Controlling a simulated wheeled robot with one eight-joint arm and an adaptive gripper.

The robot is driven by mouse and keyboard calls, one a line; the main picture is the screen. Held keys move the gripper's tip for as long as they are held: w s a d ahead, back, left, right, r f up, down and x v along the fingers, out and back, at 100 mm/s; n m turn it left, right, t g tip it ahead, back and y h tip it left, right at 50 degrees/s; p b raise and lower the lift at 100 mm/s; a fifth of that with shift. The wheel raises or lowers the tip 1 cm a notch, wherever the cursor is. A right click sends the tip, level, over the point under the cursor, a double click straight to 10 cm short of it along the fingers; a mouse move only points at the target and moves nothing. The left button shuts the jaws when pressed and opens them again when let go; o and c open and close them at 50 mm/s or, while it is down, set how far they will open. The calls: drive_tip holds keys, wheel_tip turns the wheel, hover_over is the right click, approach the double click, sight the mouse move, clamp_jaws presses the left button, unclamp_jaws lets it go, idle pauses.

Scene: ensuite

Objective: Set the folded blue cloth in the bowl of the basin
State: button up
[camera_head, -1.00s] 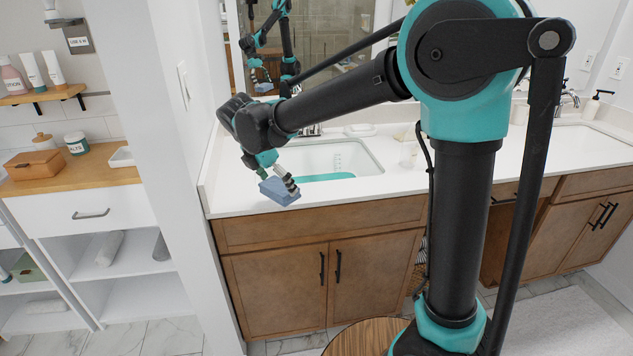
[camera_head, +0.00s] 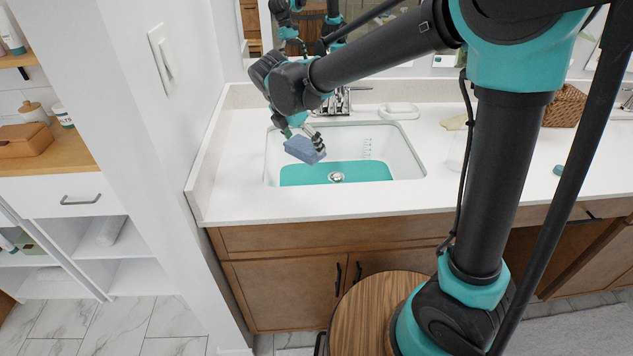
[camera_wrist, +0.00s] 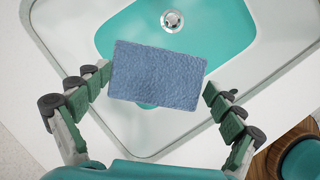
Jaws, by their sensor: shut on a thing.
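The folded blue cloth (camera_head: 305,150) is a small flat blue block held by my gripper (camera_head: 303,138). It hangs over the left part of the basin (camera_head: 398,163), which has white walls, a teal bottom and a round metal drain. In the wrist view the cloth (camera_wrist: 157,75) lies between the two green-padded fingers of my gripper (camera_wrist: 157,84), which are shut on its ends. Behind it, the basin's teal bottom (camera_wrist: 232,40) and drain show. The cloth covers part of the basin there, and its exact height above the bottom is hard to tell.
The faucet (camera_head: 338,103) stands behind the basin, with a white ring-shaped item (camera_head: 398,112) to its right. The white counter (camera_head: 230,195) is clear in front and at left. A wall with a switch (camera_head: 161,58) rises at left. A round wooden top (camera_head: 375,308) stands below.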

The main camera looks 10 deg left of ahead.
wheel_tip(320, 180, down, 17)
drive_tip(key=shift+r, duration=0.2)
idle(0.3)
drive_tip(key=o, duration=0.8)
drive_tip(key=shift+f, duration=0.1)
drive_tip(key=v, duration=1.2)
drive_tip(key=shift+a, duration=0.1)
